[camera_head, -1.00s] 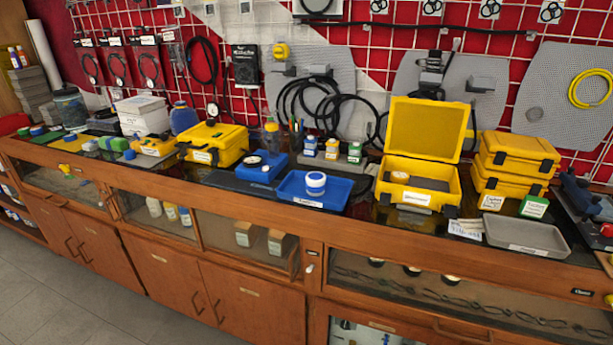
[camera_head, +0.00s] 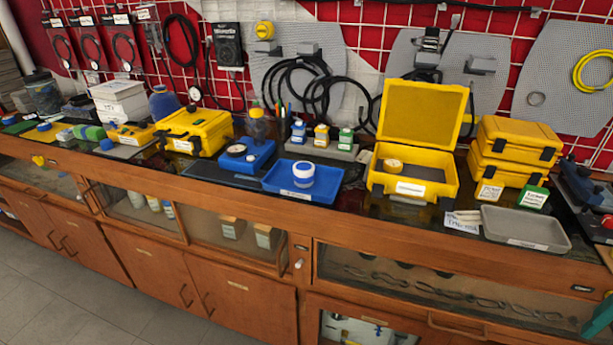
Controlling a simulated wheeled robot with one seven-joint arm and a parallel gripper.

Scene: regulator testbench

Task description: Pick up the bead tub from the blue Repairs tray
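The bead tub (camera_head: 304,175) is a small white round tub with a blue band. My gripper is not in view. A teal shape at the lower right edge is cut off, and I cannot tell what it is.
Left of the tray is a blue block with a gauge (camera_head: 247,155). Behind it, small bottles (camera_head: 321,135) stand on a grey stand. An open yellow case (camera_head: 413,185) is to its right, then stacked yellow cases (camera_head: 515,140) and a grey tray (camera_head: 525,228). The wooden bench front (camera_head: 245,210) is clear.

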